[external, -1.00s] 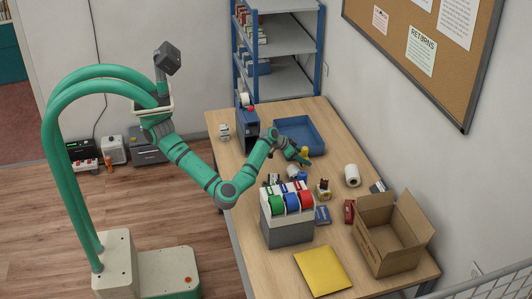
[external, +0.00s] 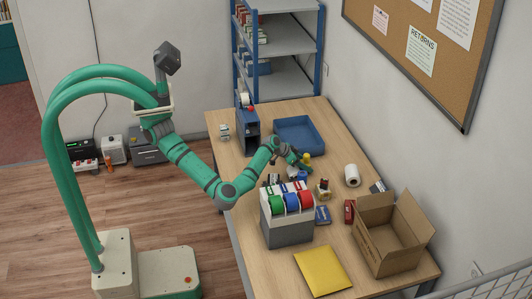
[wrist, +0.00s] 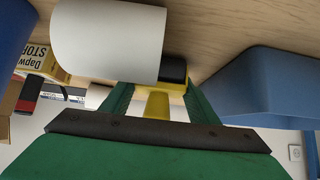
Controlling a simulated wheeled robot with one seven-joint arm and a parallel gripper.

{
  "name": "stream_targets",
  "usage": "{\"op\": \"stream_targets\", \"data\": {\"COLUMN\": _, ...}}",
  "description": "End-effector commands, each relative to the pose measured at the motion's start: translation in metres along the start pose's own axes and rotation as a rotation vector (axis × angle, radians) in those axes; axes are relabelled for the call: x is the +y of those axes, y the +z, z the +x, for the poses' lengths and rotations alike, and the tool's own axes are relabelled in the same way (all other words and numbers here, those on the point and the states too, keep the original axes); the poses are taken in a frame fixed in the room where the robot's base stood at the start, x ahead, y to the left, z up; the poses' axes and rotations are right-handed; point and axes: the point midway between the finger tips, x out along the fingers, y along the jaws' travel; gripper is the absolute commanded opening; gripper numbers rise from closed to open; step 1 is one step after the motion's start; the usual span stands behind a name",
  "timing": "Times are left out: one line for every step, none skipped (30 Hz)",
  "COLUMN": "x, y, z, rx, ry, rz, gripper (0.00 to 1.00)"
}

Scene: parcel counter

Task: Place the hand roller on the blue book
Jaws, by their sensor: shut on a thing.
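My gripper (external: 301,164) is over the middle of the table, near the front corner of the blue tray. In the wrist view it is shut on the hand roller, whose yellow handle (wrist: 157,105) lies between the green fingers; a black part (wrist: 173,70) shows beyond it. In the external view a yellow bit of the hand roller (external: 306,156) shows at the gripper; the rest is hidden. A small blue flat item that looks like the blue book (external: 322,215) lies on the table beside the tape dispenser, apart from the gripper.
The blue tray (external: 316,127) is behind the gripper. A tape dispenser (external: 287,232) with coloured rolls stands in front. A white roll (external: 352,174), an open carton (external: 391,246) and a yellow envelope (external: 322,271) are on the table. A white cylinder (wrist: 108,40) is close in the wrist view.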

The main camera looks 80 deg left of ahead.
Motion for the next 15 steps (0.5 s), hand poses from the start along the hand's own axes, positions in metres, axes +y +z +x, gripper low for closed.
{"op": "stream_targets", "data": {"x": 0.0002, "y": 0.0037, "z": 0.0021, "rx": -0.006, "ry": 0.001, "rz": 0.002, "gripper": 0.25}}
{"op": "stream_targets", "data": {"x": 0.0002, "y": 0.0046, "z": 0.0028, "rx": -0.006, "ry": 0.001, "rz": 0.002, "gripper": 0.25}}
{"op": "stream_targets", "data": {"x": 0.0001, "y": 0.006, "z": 0.0037, "rx": -0.008, "ry": 0.001, "rz": 0.002, "gripper": 0.25}}
{"op": "stream_targets", "data": {"x": 0.0001, "y": 0.0071, "z": 0.0044, "rx": -0.009, "ry": 0.001, "rz": 0.002, "gripper": 0.25}}
{"op": "stream_targets", "data": {"x": 0.0001, "y": 0.0082, "z": 0.0051, "rx": -0.01, "ry": 0.001, "rz": 0.002, "gripper": 0.26}}
{"op": "stream_targets", "data": {"x": 0.0002, "y": 0.0094, "z": 0.006, "rx": -0.011, "ry": 0.001, "rz": 0.002, "gripper": 0.21}}
{"op": "stream_targets", "data": {"x": 0.0003, "y": 0.01, "z": 0.0065, "rx": -0.012, "ry": 0.002, "rz": 0.001, "gripper": 0.21}}
{"op": "stream_targets", "data": {"x": 0.0004, "y": 0.0102, "z": 0.0066, "rx": -0.012, "ry": 0.002, "rz": 0.001, "gripper": 0.16}}
{"op": "stream_targets", "data": {"x": 0.0005, "y": 0.0105, "z": 0.0067, "rx": -0.013, "ry": 0.002, "rz": 0.001, "gripper": 0.16}}
{"op": "stream_targets", "data": {"x": 0.0005, "y": 0.0111, "z": 0.007, "rx": -0.014, "ry": 0.003, "rz": 0.001, "gripper": 0.57}}
{"op": "stream_targets", "data": {"x": 0.0006, "y": 0.0113, "z": 0.0071, "rx": -0.015, "ry": 0.003, "rz": 0.001, "gripper": 0.64}}
{"op": "stream_targets", "data": {"x": 0.0006, "y": 0.0112, "z": 0.007, "rx": -0.014, "ry": 0.003, "rz": 0.001, "gripper": 0.73}}
{"op": "stream_targets", "data": {"x": 0.0005, "y": 0.0111, "z": 0.007, "rx": -0.014, "ry": 0.003, "rz": 0.001, "gripper": 0.73}}
{"op": "stream_targets", "data": {"x": 0.0003, "y": 0.011, "z": 0.007, "rx": -0.014, "ry": 0.002, "rz": 0.001, "gripper": 0.73}}
{"op": "stream_targets", "data": {"x": -0.0001, "y": 0.0108, "z": 0.0069, "rx": -0.013, "ry": 0.001, "rz": 0.0, "gripper": 0.73}}
